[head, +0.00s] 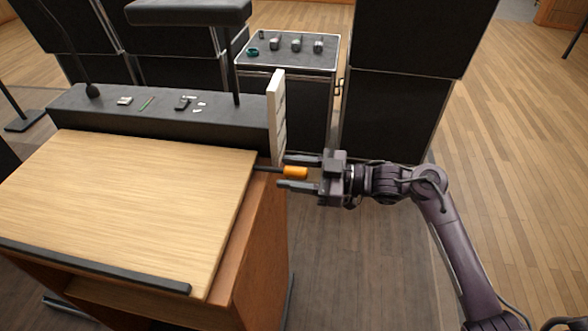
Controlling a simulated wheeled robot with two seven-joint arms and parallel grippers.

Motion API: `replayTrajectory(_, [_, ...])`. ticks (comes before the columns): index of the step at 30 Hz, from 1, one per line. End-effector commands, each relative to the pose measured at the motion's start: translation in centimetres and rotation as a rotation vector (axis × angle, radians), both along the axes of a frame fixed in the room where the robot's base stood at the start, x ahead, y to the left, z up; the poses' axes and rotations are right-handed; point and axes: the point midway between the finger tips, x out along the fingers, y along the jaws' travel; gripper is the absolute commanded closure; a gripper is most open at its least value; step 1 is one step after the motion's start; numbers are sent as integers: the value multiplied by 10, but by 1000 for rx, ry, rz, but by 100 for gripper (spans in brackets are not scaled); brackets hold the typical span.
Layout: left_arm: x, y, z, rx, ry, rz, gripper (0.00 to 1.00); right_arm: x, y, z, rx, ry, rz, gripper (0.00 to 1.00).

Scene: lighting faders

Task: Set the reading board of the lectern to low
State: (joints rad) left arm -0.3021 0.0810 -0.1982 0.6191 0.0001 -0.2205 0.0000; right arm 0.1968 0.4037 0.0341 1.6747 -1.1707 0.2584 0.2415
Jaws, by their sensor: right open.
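The lectern has a light wood reading board (125,195) with a dark ledge along its near edge. A dark lever with an orange knob (296,173) sticks out to the right from the lectern's side. A pale upright plate (277,115) with notch-like marks stands just behind the lever. My right gripper (290,172) comes from the right with its fingers open, one on the far side and one on the near side of the orange knob. I cannot tell whether either finger touches it. My left gripper is not in view.
A dark shelf (180,121) behind the board carries small items, a microphone and a lamp on a post. Black cases (400,85) stand behind, one topped with several small objects. Wooden floor (520,150) is clear at the right.

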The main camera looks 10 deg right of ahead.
Motion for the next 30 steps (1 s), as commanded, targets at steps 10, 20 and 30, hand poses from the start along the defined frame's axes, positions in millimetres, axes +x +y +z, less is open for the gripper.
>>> replayTrajectory(10, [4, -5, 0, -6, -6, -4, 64, 0, 0, 0, 0, 0, 0, 79])
replayTrajectory(20, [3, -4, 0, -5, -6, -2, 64, 0, 0, 0, 0, 0, -1, 100])
replayTrajectory(30, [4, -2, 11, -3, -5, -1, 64, 2, -2, 52, -71, -173, -2, 100])
